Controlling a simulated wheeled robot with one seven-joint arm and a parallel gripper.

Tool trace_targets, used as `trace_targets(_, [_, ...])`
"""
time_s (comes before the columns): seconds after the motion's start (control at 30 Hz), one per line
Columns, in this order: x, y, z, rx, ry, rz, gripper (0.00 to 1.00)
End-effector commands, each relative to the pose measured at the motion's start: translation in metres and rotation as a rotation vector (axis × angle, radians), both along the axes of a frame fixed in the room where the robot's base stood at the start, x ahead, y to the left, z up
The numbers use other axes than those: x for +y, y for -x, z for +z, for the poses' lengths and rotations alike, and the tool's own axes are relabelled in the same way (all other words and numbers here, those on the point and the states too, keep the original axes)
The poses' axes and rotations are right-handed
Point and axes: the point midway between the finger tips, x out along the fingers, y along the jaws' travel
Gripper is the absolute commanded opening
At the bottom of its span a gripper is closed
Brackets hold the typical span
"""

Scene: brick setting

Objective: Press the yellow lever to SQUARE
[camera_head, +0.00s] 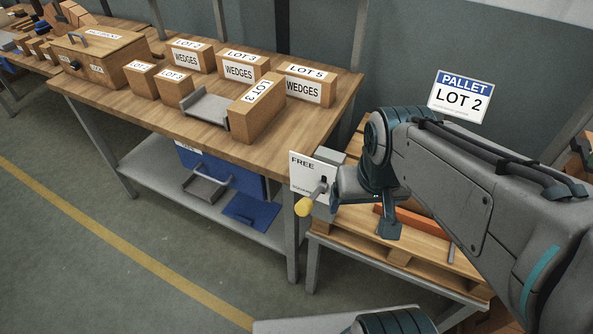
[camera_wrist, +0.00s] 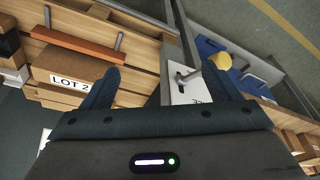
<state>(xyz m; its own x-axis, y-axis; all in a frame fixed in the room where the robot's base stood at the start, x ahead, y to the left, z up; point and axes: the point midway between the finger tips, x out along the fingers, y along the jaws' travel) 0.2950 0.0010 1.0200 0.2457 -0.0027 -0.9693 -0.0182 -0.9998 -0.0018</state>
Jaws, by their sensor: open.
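The yellow lever (camera_head: 304,207) is a grey rod with a yellow knob. It sticks out from a white panel (camera_head: 302,172) marked FREE at the table's right end. No SQUARE mark can be read. My gripper (camera_head: 364,212) is open and empty, just right of the lever in the head view. In the wrist view the yellow knob (camera_wrist: 221,61) lies just beyond the right fingertip of my gripper (camera_wrist: 163,72), and the white panel (camera_wrist: 180,88) shows between the fingers. I cannot tell whether the finger touches the lever.
A wooden table (camera_head: 140,100) holds LOT boxes (camera_head: 257,105), a grey tray (camera_head: 205,106) and a wooden case (camera_head: 110,65). A pallet (camera_head: 345,235) with an orange bar (camera_wrist: 75,53) lies below my gripper. The floor in front is clear.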

Motion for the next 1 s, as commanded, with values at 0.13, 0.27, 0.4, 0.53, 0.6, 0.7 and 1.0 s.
trace_targets(0.13, [0.000, -0.002, 0.003, 0.010, 0.005, 0.012, 0.42])
trace_targets(0.27, [0.002, -0.010, 0.012, 0.055, 0.021, 0.074, 0.06])
trace_targets(0.4, [0.004, -0.024, 0.025, 0.143, 0.027, 0.206, 0.00])
trace_targets(0.53, [0.007, -0.041, 0.034, 0.221, -0.005, 0.359, 0.00])
trace_targets(0.6, [0.009, -0.049, 0.038, 0.256, -0.037, 0.444, 0.00])
trace_targets(0.7, [0.011, -0.062, 0.044, 0.288, -0.097, 0.566, 0.00])
trace_targets(1.0, [0.015, -0.094, 0.063, 0.265, -0.317, 0.894, 0.00])
